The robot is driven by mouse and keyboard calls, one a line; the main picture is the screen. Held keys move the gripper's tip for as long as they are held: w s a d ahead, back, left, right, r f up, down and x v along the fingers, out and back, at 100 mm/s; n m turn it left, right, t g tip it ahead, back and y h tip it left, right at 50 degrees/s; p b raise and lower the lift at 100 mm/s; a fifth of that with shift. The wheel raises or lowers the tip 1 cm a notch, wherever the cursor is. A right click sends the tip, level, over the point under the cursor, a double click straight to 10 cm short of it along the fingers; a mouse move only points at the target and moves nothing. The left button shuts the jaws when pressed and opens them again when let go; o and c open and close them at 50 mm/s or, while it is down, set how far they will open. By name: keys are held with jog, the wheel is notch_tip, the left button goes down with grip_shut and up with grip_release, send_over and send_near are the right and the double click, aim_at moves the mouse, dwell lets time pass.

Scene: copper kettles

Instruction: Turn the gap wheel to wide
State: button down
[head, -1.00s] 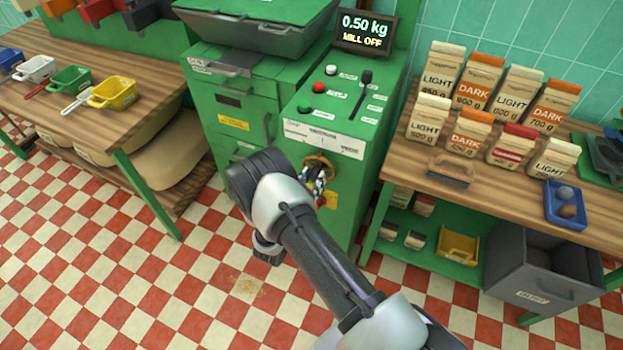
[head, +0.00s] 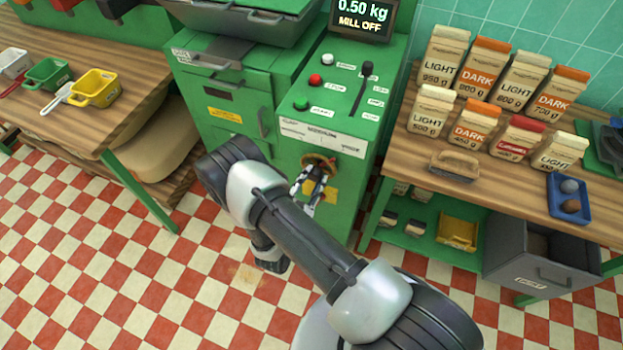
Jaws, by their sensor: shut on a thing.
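The gap wheel (head: 319,160) is a small brass-brown wheel on the front of the green mill (head: 350,205). My gripper (head: 314,172) is at the wheel and shut on it, partly covering it. A white scale strip (head: 322,137) runs above the wheel, with small words at its left, middle and right; the print is too small to read surely. The wheel's exact setting cannot be told. The display (head: 361,17) on top reads 0.50 kg and MILL OFF.
The mill's top panel has white, red and green buttons and a black lever (head: 363,87). A wooden table (head: 420,185) with several paper bags stands at right, with a grey bin (head: 543,262) below. A left table (head: 100,140) holds coloured scoops. The checkered floor in front is open.

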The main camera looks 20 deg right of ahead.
jog(key=shift+m, duration=0.4)
jog(key=c, duration=1.1)
grip_release()
jog(key=shift+s+a, duration=0.1)
jog(key=v, duration=1.1)
jog(key=shift+s+a, duration=0.2)
jog(key=shift+s, duration=0.1)
jog(key=shift+r, duration=0.1)
